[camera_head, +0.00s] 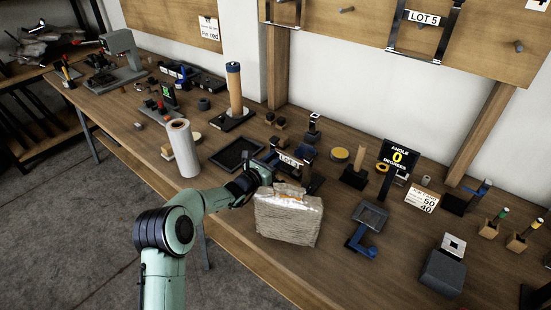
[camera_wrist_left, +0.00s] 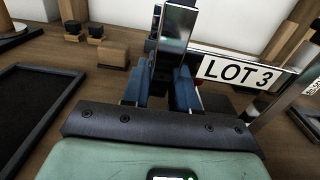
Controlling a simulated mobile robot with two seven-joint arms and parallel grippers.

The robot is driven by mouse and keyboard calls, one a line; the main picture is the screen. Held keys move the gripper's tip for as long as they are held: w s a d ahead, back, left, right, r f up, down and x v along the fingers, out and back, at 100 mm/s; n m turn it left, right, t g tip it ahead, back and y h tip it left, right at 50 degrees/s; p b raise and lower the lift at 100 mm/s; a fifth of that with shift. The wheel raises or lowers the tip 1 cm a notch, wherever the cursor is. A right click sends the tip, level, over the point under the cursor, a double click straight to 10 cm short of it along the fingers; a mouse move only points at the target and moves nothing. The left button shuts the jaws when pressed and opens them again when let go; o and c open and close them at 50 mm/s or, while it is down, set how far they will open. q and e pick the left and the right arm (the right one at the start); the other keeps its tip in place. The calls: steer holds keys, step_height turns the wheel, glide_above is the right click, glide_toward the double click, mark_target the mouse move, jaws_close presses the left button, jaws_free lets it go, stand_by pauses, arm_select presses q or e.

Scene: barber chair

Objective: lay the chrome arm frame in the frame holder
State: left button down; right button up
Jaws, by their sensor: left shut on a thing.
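My left gripper (camera_head: 268,163) is behind the wrapped bundle, over the middle of the bench. In the left wrist view its blue fingers (camera_wrist_left: 160,90) are shut on the chrome arm frame (camera_wrist_left: 175,38). A bright chrome bar rises between the fingers, and a white LOT 3 tag (camera_wrist_left: 238,73) is on the frame's right side. The tag also shows in the head view (camera_head: 288,160). The frame's lower part is hidden. A flat black tray (camera_head: 237,153) lies just left of the gripper; I cannot tell whether it is the frame holder. My right gripper is not in view.
A paper-wrapped bundle (camera_head: 288,218) stands at the bench's front edge, near my left forearm. A white roll (camera_head: 183,148) stands to the left. A blue clamp-like stand (camera_head: 365,230) and an angle display (camera_head: 398,157) are to the right. Another frame, LOT 5 (camera_head: 424,18), hangs on the wall board.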

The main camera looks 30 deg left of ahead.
arm_select(q)
steer(key=shift+r, duration=0.2)
steer(key=c, duration=0.8)
jaws_free()
steer(key=shift+f, duration=0.2)
steer(key=s, duration=0.9)
steer(key=s+a, duration=0.1)
steer(key=s, duration=0.3)
steer(key=shift+s+r, duration=0.1)
steer(key=shift+s, duration=0.05)
